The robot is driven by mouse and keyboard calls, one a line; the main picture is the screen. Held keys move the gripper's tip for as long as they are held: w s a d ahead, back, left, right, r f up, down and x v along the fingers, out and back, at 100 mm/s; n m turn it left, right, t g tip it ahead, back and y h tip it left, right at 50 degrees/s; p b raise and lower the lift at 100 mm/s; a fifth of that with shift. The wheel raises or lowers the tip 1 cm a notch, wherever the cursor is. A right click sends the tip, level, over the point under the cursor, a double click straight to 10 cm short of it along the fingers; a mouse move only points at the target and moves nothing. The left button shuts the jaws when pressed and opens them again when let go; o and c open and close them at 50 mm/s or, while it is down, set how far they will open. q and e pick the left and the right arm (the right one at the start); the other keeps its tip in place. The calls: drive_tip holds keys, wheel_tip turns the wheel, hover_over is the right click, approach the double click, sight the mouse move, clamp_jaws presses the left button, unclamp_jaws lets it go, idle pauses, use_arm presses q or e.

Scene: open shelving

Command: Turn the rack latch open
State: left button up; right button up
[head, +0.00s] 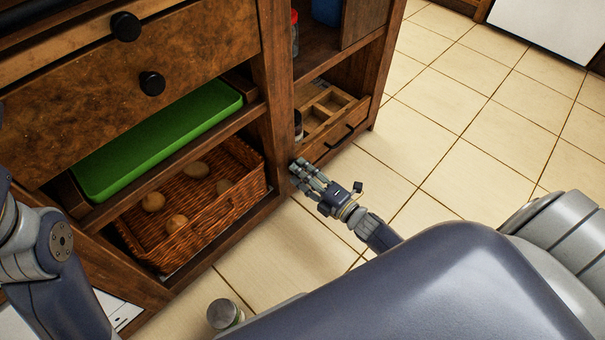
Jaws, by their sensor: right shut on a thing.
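My right gripper (298,170) reaches in from the right to the front of the wooden shelving's upright post, beside the low compartment with a small drawer. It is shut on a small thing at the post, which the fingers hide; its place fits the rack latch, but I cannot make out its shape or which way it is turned. Only a link of my left arm shows at the left edge, and my left gripper is out of view.
A wicker basket (226,203) with several round items sits on the lower shelf, a green tray (160,140) above it. A small drawer (340,137) lies right of the post. A lidded jar (224,314) stands at the bottom. The tiled floor (430,140) at right is clear.

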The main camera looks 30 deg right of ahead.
drive_tip(key=o, duration=1.1)
drive_tip(key=shift+c, duration=0.2)
drive_tip(key=shift+s, duration=0.1)
drive_tip(key=v, duration=1.2)
